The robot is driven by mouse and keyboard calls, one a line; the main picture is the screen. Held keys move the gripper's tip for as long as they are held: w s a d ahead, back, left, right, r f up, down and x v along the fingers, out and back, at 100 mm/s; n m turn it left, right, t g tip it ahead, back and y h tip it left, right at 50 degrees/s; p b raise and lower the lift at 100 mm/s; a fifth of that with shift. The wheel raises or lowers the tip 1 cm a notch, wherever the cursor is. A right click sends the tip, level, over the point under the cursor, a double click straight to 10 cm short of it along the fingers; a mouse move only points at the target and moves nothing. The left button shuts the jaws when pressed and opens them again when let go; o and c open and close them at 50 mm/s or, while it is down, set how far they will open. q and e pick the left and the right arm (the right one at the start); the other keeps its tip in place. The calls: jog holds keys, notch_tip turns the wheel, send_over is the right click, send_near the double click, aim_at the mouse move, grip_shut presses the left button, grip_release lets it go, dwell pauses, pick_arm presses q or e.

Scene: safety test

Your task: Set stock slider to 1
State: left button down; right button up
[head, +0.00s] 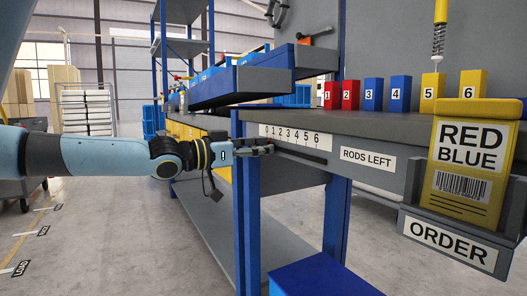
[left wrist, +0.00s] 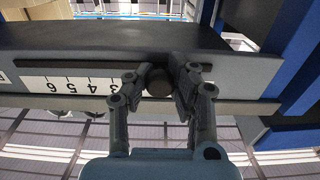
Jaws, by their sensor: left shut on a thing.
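The stock slider's white scale (head: 295,137), marked 0 to 6, is on the front edge of the workbench. A dark slot (head: 308,156) runs below it. My left gripper (head: 268,148) is at the left end of the slot, just under the low numbers. In the left wrist view, the picture is upside down and the gripper (left wrist: 159,86) is shut around the round dark slider knob (left wrist: 158,80). The scale there (left wrist: 75,84) shows the higher numbers to the left, and the fingers cover the low ones. The exact knob position is hidden. My right gripper is not in view.
A "RODS LEFT" label (head: 367,159) is right of the slot. Numbered red, blue and yellow blocks stand on the bench (head: 400,123). A yellow "RED BLUE" card (head: 465,165) sits in the order holder (head: 449,243). A blue box (head: 322,277) is below the bench.

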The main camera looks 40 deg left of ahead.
pick_arm(q)
jog(key=c, duration=1.2)
grip_release()
jog(key=shift+s+a+f, duration=0.1)
jog(key=shift+s+a, duration=0.05)
jog(key=shift+c, duration=0.2)
jog(key=shift+o, duration=0.9)
